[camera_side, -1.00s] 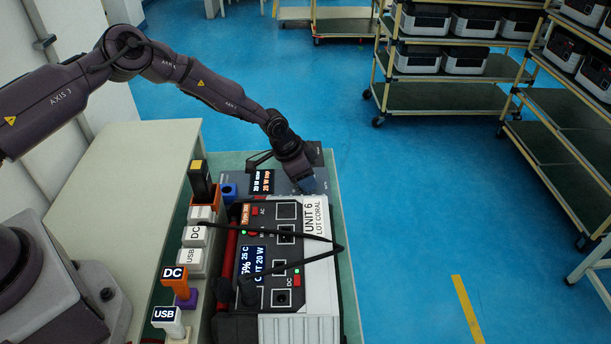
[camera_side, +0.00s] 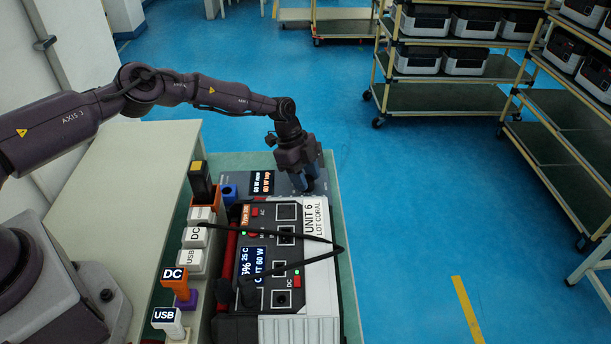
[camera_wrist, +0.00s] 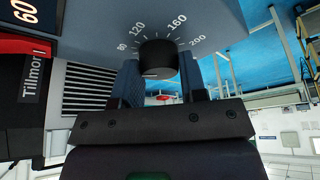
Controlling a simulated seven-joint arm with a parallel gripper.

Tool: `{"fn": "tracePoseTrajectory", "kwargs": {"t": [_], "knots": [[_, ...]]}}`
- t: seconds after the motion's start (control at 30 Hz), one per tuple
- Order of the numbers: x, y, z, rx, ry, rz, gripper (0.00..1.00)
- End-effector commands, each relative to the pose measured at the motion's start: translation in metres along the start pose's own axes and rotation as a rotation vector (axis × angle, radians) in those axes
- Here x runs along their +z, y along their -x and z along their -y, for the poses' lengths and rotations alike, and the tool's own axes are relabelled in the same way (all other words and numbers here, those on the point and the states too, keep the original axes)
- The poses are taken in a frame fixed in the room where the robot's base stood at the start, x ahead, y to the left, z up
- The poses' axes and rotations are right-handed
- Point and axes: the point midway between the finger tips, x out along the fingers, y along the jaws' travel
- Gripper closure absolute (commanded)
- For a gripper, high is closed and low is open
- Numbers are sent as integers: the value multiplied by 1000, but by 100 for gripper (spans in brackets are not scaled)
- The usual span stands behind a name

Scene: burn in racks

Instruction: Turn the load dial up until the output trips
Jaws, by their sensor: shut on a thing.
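The load dial (camera_wrist: 157,55) is a black knob on the blue-grey load box (camera_wrist: 95,25), with a printed scale of which 80, 120, 160 and 200 can be read in the wrist view. My gripper (camera_wrist: 160,68) is shut on the dial, one blue finger on each side. In the side view my gripper (camera_side: 309,183) reaches down to the box and hides the dial. The box's display (camera_side: 262,182) reads 60 W now and 60 W top. The power unit (camera_side: 315,265), labelled UNIT 6 LOT CORAL, has a screen (camera_side: 251,266) showing 60 W out, with green lights lit.
A black cable (camera_side: 315,240) loops over the unit. DC and USB plugs (camera_side: 170,318) stand in a row left of it. A black item with a yellow top (camera_side: 199,180) stands by the box. Shelves of units (camera_side: 450,60) are farther off across clear blue floor.

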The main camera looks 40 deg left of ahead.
Motion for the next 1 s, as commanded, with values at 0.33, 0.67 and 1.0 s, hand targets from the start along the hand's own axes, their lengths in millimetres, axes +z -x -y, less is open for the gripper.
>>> {"fn": "tracePoseTrajectory", "kwargs": {"t": [0.33,0.67,1.0], "knots": [[0,0,0,60,-146,2,85],[0,0,0,73,-176,2,85],[0,0,0,72,-175,2,43]]}}
